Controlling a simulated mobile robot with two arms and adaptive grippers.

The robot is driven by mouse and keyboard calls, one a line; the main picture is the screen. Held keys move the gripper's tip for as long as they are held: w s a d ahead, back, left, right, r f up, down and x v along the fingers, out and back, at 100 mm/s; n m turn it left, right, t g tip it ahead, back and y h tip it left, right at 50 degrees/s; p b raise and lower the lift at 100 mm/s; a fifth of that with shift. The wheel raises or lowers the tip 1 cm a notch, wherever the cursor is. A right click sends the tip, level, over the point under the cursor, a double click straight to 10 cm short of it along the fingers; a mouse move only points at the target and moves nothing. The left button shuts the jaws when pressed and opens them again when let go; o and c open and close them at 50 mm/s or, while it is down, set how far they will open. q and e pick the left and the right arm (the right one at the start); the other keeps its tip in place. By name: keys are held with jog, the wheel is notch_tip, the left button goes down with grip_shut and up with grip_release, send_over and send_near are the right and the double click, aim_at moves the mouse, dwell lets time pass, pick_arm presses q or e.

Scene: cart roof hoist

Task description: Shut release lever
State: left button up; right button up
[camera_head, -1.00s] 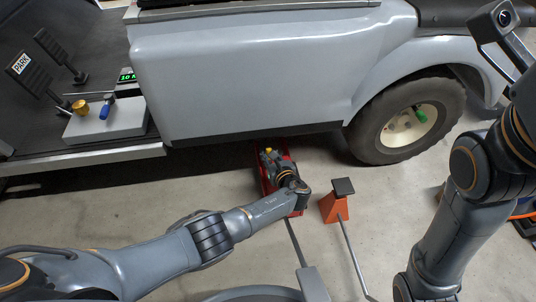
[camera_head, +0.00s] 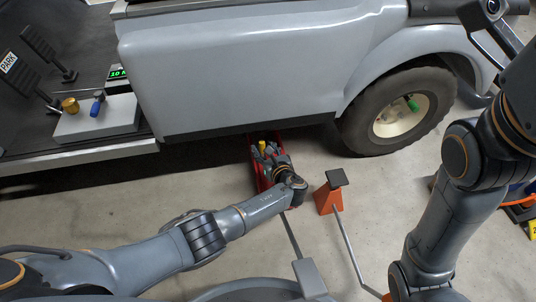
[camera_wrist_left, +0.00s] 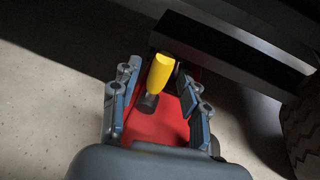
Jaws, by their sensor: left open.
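The release lever is the yellow handle (camera_wrist_left: 161,73) on a short dark stem, standing up from the red jack (camera_wrist_left: 156,122) in the left wrist view. In the head view the yellow handle (camera_head: 262,147) shows just beyond my left gripper (camera_head: 266,153), and the red jack (camera_head: 252,164) lies partly under the cart's side. In the left wrist view my left gripper (camera_wrist_left: 158,95) is open, with the yellow handle between its spread fingers. I cannot tell whether a finger touches it. My right arm shows in the head view, but its gripper's fingers do not.
An orange jack stand (camera_head: 329,195) with a dark top stands right of the jack. The cart's wheel (camera_head: 402,110) is at upper right and its pale body panel (camera_head: 235,65) overhangs the jack. A long grey jack handle (camera_head: 292,238) runs toward me. Floor left of the jack is clear.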

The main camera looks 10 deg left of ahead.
pick_arm(q)
jog(key=shift+v, duration=3.15)
jog(key=shift+a, duration=0.15)
